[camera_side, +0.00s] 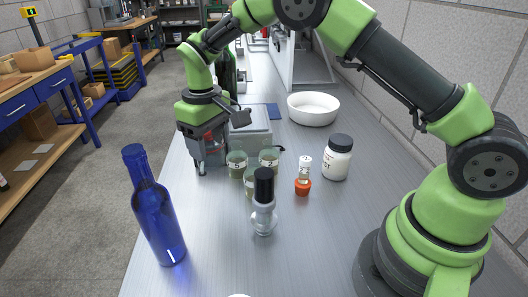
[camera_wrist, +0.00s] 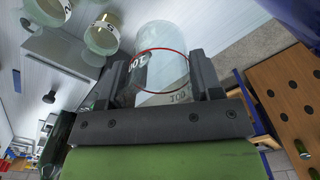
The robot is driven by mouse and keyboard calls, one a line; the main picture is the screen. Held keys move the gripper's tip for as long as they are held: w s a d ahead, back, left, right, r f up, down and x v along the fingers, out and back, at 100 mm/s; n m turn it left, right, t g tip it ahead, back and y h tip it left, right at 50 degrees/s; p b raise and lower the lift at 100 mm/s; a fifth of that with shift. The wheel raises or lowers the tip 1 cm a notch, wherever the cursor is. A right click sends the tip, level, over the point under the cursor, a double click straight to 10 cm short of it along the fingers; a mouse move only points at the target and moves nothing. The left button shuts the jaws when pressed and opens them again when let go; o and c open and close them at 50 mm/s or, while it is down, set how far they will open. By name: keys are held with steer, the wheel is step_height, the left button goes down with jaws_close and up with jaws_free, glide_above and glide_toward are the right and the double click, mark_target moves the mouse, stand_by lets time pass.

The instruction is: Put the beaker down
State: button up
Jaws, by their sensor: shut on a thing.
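The beaker (camera_wrist: 160,50) is clear glass with a red ring and 100 marks. It sits between the two dark fingers of my gripper (camera_wrist: 162,75) in the wrist view, and the gripper is shut on it. In the side view my gripper (camera_side: 213,163) points down close above the left part of the grey bench top (camera_side: 215,230). There the beaker is mostly hidden by the gripper, and I cannot tell whether its base touches the bench.
Several small labelled jars (camera_side: 237,164) stand just right of my gripper, before a grey box (camera_side: 250,125). A blue bottle (camera_side: 158,215), a black-topped glass bottle (camera_side: 264,215), an orange-based vial (camera_side: 303,186), a white jar (camera_side: 337,160) and a white bowl (camera_side: 313,108) stand around.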

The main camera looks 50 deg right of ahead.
step_height(320, 180, up, 6)
steer(key=s+d+m, duration=0.1)
steer(key=s+d, duration=0.2)
steer(key=d, duration=0.8)
steer(key=s+d, duration=0.3)
steer(key=d, duration=0.9)
steer(key=s+d+m, duration=0.1)
steer(key=s+d, duration=0.2)
steer(key=d, duration=0.8)
steer(key=shift+w+f, duration=0.15)
steer(key=shift+f, duration=3.75)
steer(key=shift+w+f, duration=0.1)
steer(key=shift+f, duration=3.8)
steer(key=shift+f, duration=0.1)
steer(key=o, duration=0.9)
